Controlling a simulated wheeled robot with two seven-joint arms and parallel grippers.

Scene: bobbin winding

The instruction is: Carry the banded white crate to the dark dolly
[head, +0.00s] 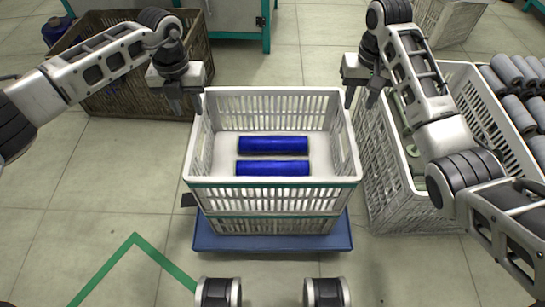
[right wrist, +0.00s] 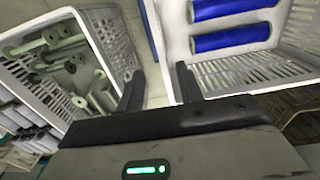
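The white crate (head: 270,195) with green bands stands on a blue dolly (head: 270,243) in the middle of the head view. Two blue rolls (head: 273,145) lie inside it. I cannot tell whether a second crate is stacked beneath. My left gripper (head: 187,104) is open by the crate's far left corner. My right gripper (head: 361,98) is open by its far right corner. In the right wrist view, the crate's edge (right wrist: 154,35) shows between the open fingers (right wrist: 160,90); contact cannot be told. I see no dark dolly.
A white crate (head: 380,190) with pale spools stands close on the right, with grey rolls (head: 515,80) beyond. A brown crate (head: 110,95) stands at back left. A green line (head: 135,238) marks the floor at front left, where there is free room.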

